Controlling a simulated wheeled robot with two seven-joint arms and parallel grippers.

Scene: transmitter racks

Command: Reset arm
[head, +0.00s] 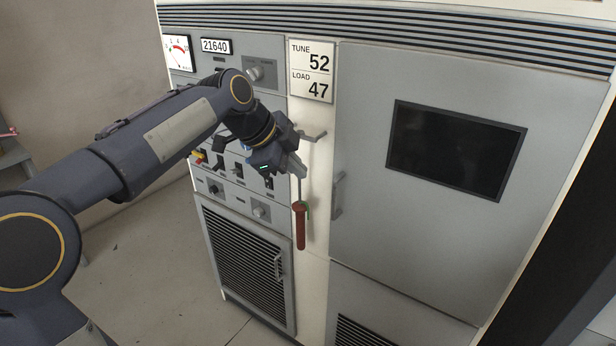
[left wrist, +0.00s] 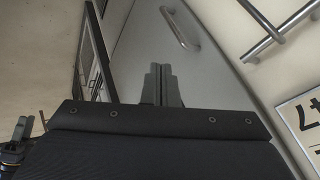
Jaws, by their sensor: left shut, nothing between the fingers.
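My left arm comes in from the left in the head view and reaches across the front of the rack. My left gripper (head: 299,170) is in front of the narrow pale strip between the control panel and the large grey door (head: 365,235). In the left wrist view its two fingers (left wrist: 162,84) are together with nothing between them. A red-handled rod (head: 301,226) hangs upright just below the gripper in the head view. I cannot tell whether the gripper touches it.
A metal hook (head: 313,136) juts out behind the gripper, under the TUNE 52 / LOAD 47 sign (head: 312,71). The door handle (head: 338,195) is to the right, the dark screen (head: 455,148) beyond it. A louvred panel (head: 243,262) is lower left. Floor (head: 140,255) left of the rack is clear.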

